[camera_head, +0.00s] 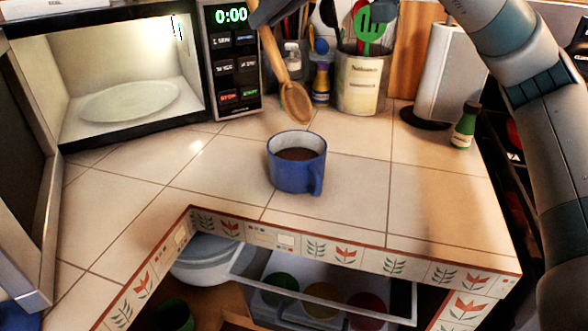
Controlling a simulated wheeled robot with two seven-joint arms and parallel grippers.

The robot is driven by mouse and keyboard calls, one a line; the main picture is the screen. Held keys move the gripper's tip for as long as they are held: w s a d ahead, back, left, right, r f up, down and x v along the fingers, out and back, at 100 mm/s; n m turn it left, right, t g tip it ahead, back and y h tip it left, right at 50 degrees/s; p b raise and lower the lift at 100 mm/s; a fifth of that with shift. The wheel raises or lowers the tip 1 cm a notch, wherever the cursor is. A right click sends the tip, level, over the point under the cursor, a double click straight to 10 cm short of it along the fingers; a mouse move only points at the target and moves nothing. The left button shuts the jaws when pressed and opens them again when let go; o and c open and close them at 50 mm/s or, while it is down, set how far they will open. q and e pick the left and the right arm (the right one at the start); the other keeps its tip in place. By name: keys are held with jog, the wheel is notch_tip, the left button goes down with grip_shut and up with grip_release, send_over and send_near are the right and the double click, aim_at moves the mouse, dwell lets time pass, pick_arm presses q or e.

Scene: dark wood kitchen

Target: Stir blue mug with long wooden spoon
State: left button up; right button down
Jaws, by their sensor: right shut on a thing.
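The blue mug (296,172) stands upright on the tiled counter and holds dark brown liquid. Its handle faces the front right. The long wooden spoon (288,88) hangs bowl-down above and behind the mug, apart from it. My right gripper (266,12) is at the top edge of the view, shut on the spoon's handle; only its lower part shows. The spoon's upper end is hidden by the gripper or out of view. My left gripper is not in view.
An open microwave (105,75) with a plate (130,101) stands at the left. A utensil crock (360,82), bottles (322,84), a paper towel roll (448,75) and a green bottle (465,126) stand behind and right. An open drawer (330,285) is below the counter. Counter around the mug is clear.

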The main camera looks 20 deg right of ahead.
jog(key=shift+r+p, duration=0.95)
jog(key=shift+r, duration=0.65)
